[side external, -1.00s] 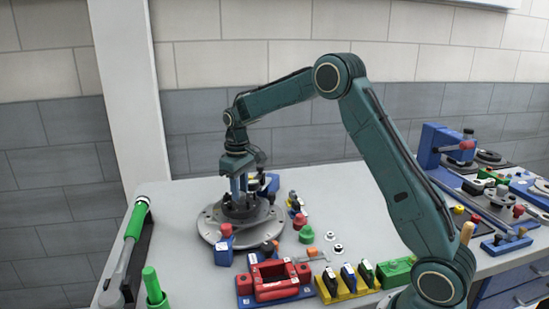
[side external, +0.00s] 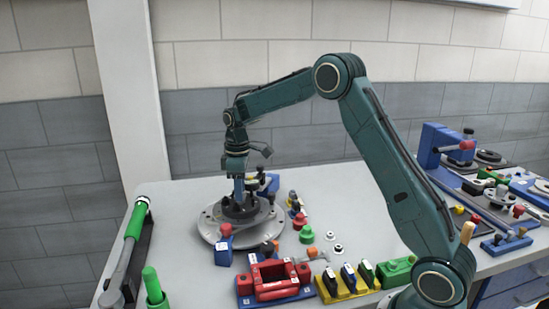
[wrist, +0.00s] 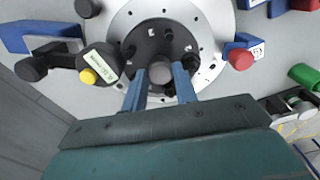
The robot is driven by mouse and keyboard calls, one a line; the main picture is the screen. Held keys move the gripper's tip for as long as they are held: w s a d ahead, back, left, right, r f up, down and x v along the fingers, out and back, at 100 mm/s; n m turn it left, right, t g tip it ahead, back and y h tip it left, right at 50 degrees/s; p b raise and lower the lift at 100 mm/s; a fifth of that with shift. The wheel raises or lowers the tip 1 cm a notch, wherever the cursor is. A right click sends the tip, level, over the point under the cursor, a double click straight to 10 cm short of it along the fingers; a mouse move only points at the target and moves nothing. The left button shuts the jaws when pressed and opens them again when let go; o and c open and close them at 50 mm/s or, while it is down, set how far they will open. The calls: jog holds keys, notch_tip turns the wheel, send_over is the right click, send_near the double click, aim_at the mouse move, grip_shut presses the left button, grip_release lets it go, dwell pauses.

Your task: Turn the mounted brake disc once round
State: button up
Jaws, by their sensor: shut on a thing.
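The brake disc (side external: 209,226) is a flat grey metal disc lying on the bench, with a raised dark hub at its middle. In the wrist view the disc (wrist: 122,24) is partly cut off at the top, and its dark hub (wrist: 160,35) shows holes and small marks. My gripper (side external: 239,200) points straight down over the hub. In the wrist view its two blue fingers (wrist: 160,76) are on either side of a round grey boss (wrist: 160,70) at the hub's centre, shut on it. The near part of the disc is hidden by my gripper there.
A blue block with a red knob (side external: 223,248) stands at the disc's front edge. A red frame (side external: 275,281), a yellow rack (side external: 347,284) and a green cylinder (side external: 306,235) are nearby. A green-handled tool (side external: 136,220) lies at left.

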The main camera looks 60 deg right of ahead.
jog(key=shift+n, duration=0.6)
jog(key=shift+n, duration=1.7)
jog(key=o, duration=0.6)
jog(key=shift+o, duration=0.2)
jog(key=shift+r, duration=0.15)
